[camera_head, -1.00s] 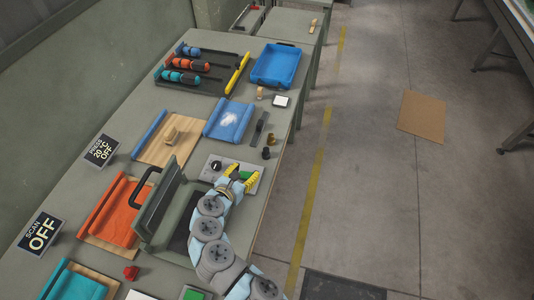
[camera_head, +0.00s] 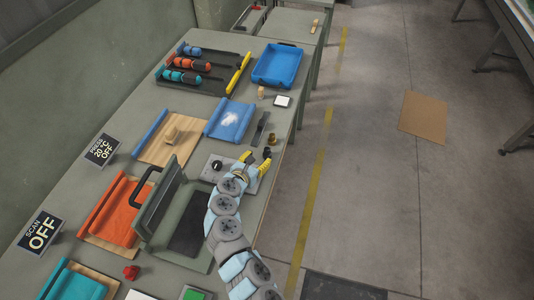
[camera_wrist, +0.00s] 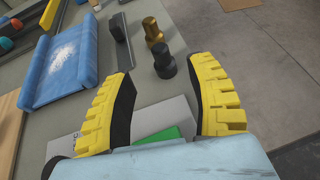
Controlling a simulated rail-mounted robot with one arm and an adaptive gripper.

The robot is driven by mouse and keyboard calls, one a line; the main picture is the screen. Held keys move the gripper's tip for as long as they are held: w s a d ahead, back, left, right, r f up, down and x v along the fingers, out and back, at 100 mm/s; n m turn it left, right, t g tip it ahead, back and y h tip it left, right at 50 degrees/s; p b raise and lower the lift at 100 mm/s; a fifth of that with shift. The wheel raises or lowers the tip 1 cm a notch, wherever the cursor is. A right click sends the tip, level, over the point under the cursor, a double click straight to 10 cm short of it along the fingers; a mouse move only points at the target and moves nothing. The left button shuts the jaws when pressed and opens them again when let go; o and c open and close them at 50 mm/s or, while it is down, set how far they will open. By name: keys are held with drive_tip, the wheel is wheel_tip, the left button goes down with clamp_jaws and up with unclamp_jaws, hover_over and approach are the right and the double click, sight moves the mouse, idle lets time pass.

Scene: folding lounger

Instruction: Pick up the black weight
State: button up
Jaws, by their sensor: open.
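The black weight (camera_wrist: 164,62) is a small dark knobbed piece standing upright on the bench in the wrist view. It also shows as a small dark spot in the head view (camera_head: 267,152), partly hard to make out beside my fingers. My gripper (camera_wrist: 160,80) is open, with its two yellow fingers spread. The weight stands just beyond the fingertips, roughly between them and nearer the right one. Nothing is between the fingers. In the head view my gripper (camera_head: 256,160) is low over the bench's right side.
A brass weight (camera_wrist: 153,33) stands right behind the black one. A panel with a green patch (camera_wrist: 160,138) is below my gripper. The bench edge is right.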

sight(266, 152)
drive_tip(key=shift+x, duration=1.3)
drive_tip(key=shift+f+b+x, duration=0.25)
drive_tip(key=shift+b+x, duration=0.75)
drive_tip(key=shift+x, duration=1)
drive_tip(key=shift+b+x, duration=0.55)
drive_tip(key=shift+x, duration=0.3)
clamp_jaws()
